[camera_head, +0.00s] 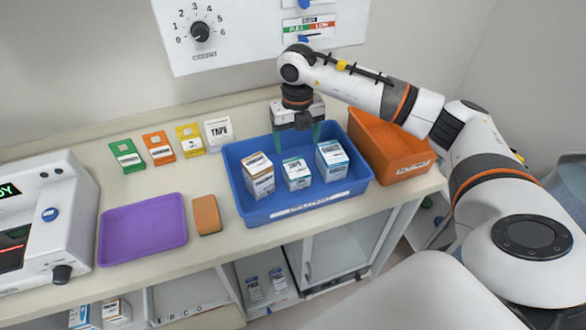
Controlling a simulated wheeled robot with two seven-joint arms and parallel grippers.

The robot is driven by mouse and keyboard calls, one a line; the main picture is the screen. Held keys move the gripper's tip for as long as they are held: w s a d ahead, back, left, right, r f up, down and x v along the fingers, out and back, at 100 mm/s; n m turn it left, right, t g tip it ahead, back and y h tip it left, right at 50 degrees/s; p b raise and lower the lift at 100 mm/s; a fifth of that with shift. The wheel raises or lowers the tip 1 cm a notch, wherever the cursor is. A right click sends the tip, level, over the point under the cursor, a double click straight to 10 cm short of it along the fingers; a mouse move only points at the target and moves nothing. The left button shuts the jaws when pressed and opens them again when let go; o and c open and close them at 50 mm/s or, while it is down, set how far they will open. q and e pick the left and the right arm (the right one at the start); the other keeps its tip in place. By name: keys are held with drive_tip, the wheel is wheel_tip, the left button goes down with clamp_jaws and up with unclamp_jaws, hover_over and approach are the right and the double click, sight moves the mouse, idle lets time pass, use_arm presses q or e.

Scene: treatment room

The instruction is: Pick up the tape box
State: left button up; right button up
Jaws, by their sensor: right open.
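Three small white boxes stand in a blue tray (305,208) on the counter. The middle one, with a teal-edged top, seems to be the tape box (297,176), though its print is small. A box with a brown top (259,177) stands to its left, and a box with a blue-edged top (331,161) to its right. My right gripper (298,138) points down over the back part of the tray, behind the boxes. Its greenish fingers are apart, with nothing visible between them. My left gripper is not in view.
An orange bin (388,150) stands right of the tray. A sponge (207,215) and a purple tray (143,228) lie to the left, beside a white machine (45,225). A white TAPE card (218,133) and coloured cards stand behind. A dial panel (250,35) is on the wall.

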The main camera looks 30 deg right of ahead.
sight(296, 167)
wheel_tip(296, 167, down, 6)
drive_tip(key=shift+s+a+r+p, duration=0.1)
drive_tip(key=shift+p, duration=0.8)
wheel_tip(296, 167, down, 4)
drive_tip(key=shift+f+p, duration=0.15)
drive_tip(key=shift+p, duration=0.95)
drive_tip(key=shift+f, duration=0.6)
drive_tip(key=c, duration=1.1)
